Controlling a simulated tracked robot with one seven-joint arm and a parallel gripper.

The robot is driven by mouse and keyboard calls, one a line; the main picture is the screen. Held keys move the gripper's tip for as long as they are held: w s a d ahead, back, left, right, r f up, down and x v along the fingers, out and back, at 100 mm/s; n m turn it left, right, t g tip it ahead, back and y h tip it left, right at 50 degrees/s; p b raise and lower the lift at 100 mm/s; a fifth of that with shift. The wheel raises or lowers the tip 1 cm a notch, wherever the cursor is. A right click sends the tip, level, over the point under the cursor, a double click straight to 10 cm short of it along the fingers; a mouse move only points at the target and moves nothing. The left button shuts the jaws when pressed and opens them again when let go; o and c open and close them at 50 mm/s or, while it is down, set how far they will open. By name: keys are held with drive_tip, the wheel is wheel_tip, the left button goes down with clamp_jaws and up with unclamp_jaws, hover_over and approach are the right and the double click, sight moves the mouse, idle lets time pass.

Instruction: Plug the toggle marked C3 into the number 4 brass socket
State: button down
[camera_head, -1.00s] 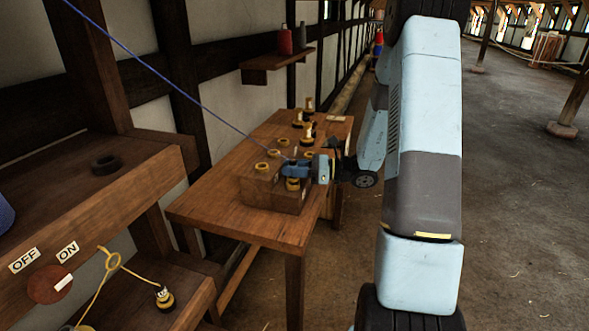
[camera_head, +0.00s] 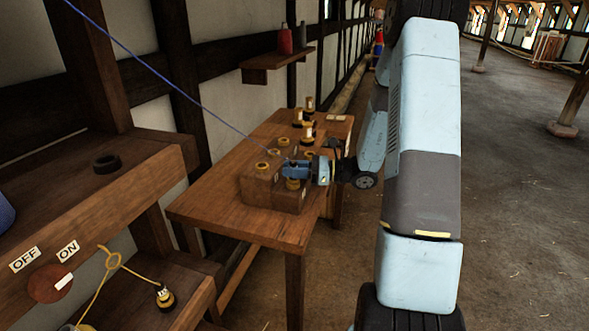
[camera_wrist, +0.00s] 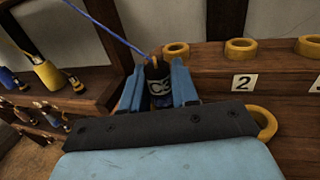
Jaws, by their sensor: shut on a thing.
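My gripper (camera_head: 296,168) reaches over the wooden socket block on the bench. In the wrist view, my gripper (camera_wrist: 158,88) is shut on the dark toggle C3 (camera_wrist: 158,72), which stands roughly upright between the blue fingers. A blue cord runs from it up to the left. Brass socket 2 (camera_wrist: 241,48) has its number plate below it. Other brass rings stand to its left (camera_wrist: 176,50) and right (camera_wrist: 310,45). Another brass ring (camera_wrist: 265,120), partly behind my gripper, shows no number; I cannot tell whether it is number 4. The toggle's lower end is hidden.
Several upright toggles (camera_head: 308,135) stand farther back on the bench. At left, a shelf holds a dark ring (camera_head: 107,164), and a toggle on a yellow cord (camera_head: 165,298) stands below it. A round OFF/ON switch (camera_head: 50,284) is at the front left. The floor at right is open.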

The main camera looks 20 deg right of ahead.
drive_tip(key=shift+f, duration=0.25)
drive_tip(key=c, duration=1.1)
unclamp_jaws()
drive_tip(key=shift+v, duration=5.5)
drive_tip(key=shift+w, duration=0.1)
drive_tip(key=s+a+r+n+g+h, duration=0.75)
drive_tip(key=s+a+r+n, duration=0.25)
drive_tip(key=s+a+n, duration=0.25)
drive_tip(key=s+d+r+n+t+h, duration=0.1)
drive_tip(key=s+r+n+t+h, duration=0.1)
drive_tip(key=s+r+n+h, duration=0.1)
drive_tip(key=s+r+n+t+h, duration=0.2)
drive_tip(key=s+r+n+h, duration=0.1)
drive_tip(key=s, duration=0.1)
drive_tip(key=s+d+r+n+t+h, duration=0.1)
drive_tip(key=s+r+n+t+h, duration=0.1)
drive_tip(key=s+r+n+h, duration=0.1)
drive_tip(key=shift+s+d+r+n, duration=0.2)
drive_tip(key=shift+s+n, duration=0.05)
drive_tip(key=shift+s, duration=0.15)
drive_tip(key=shift+s+d+r+n, duration=0.15)
drive_tip(key=shift+s+n, duration=0.05)
drive_tip(key=shift+s, duration=0.2)
